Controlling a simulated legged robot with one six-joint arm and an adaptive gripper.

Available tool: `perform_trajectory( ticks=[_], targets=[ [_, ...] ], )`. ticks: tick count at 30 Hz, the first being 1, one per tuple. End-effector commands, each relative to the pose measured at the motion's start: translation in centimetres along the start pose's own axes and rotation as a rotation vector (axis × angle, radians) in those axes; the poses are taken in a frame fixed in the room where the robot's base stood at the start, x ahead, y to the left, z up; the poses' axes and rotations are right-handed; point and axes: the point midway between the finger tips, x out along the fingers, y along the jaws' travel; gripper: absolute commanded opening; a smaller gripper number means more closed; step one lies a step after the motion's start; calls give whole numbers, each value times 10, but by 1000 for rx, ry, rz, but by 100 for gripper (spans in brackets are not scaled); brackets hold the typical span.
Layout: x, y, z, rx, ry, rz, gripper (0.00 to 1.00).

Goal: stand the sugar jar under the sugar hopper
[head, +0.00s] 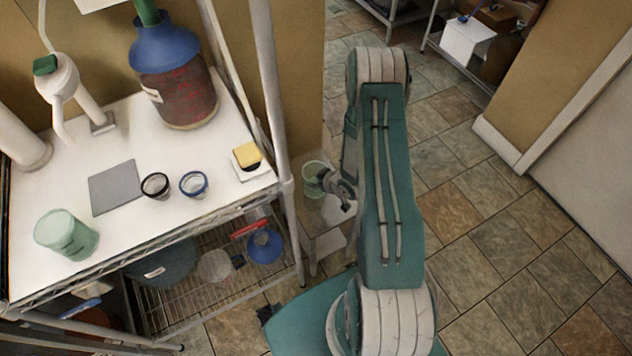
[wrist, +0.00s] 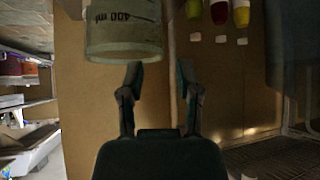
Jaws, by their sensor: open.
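A pale green translucent jar (head: 313,178) stands on a small side stand, right of the shelving. In the wrist view a greenish clear jar (wrist: 122,35) with "400 ml" upside down fills the upper left. My gripper (head: 338,190) is beside the side-stand jar in the head view. In the wrist view my gripper (wrist: 160,72) is open and empty, its left fingertip near the jar's edge; I cannot tell if they touch. No sugar label is readable, and I cannot tell which fixture is the sugar hopper.
The white tabletop (head: 110,235) holds a grey square plate (head: 115,187), two small cups (head: 193,184), a yellow block (head: 247,155), a large blue-topped vessel (head: 177,85) and a white spouted fixture with a green cap (head: 58,80). A shelf post (head: 272,110) stands between tabletop and stand.

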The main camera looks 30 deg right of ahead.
Motion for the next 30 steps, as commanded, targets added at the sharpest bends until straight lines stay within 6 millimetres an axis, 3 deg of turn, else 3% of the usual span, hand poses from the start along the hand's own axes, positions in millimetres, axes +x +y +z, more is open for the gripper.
perform_trajectory(
  ticks=[9, 19, 22, 30],
  targets=[
    [44, 2, 2, -1, -1, -2, 44],
    [52, 2, 2, 0, -1, -1, 44],
    [51, 2, 1, 0, -1, -1, 0],
    [51, 2, 1, 0, 0, -1, 0]
  ],
)
